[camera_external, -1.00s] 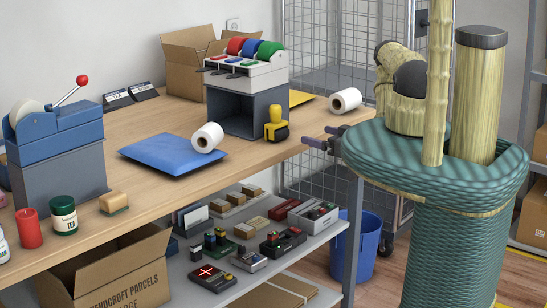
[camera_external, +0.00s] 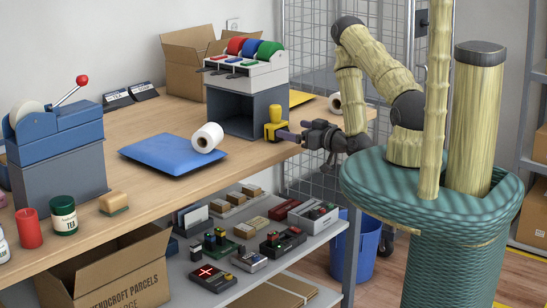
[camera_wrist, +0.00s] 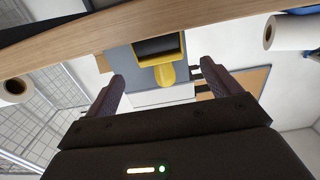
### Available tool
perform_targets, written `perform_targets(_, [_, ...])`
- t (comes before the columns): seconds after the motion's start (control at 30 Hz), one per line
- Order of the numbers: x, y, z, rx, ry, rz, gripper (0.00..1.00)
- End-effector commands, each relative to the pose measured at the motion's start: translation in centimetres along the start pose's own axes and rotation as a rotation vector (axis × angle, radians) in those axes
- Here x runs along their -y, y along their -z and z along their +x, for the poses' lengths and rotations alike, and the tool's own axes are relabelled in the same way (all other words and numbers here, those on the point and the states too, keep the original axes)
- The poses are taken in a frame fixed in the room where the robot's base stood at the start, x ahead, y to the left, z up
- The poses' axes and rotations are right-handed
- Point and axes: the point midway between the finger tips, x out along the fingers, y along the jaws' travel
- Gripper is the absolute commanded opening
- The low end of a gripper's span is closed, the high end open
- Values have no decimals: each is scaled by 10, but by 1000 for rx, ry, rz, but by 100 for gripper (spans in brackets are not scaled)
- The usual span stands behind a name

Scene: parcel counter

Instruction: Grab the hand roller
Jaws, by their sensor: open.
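The hand roller (camera_external: 276,125) is yellow with a dark base and stands upright on the counter, in front of the grey open-fronted stand. In the wrist view the hand roller (camera_wrist: 166,74) appears upside down, with its yellow handle centred between the fingers. My gripper (camera_external: 291,130) is at the counter's front edge, pointing left at the roller, just to its right. In the wrist view my gripper (camera_wrist: 163,72) has its fingers wide apart with nothing held. I cannot tell exactly how far the handle lies from the fingertips.
A grey stand (camera_external: 232,113) with coloured tape rolls on top is behind the roller. A white roll (camera_external: 208,138) lies on a blue mailer (camera_external: 160,153) to the left. Another white roll (camera_external: 335,103) sits right, partly behind my arm. The wooden counter (camera_external: 250,158) is clear in front.

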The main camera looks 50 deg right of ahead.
Motion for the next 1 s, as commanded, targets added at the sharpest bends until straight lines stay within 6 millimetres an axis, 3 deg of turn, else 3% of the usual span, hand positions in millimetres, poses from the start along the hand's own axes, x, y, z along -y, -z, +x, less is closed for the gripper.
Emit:
perform_targets(0.4, [0, -1, 27, -9, -2, 0, 89])
perform_targets(1.0, [0, -2, 33, -9, -1, -1, 89])
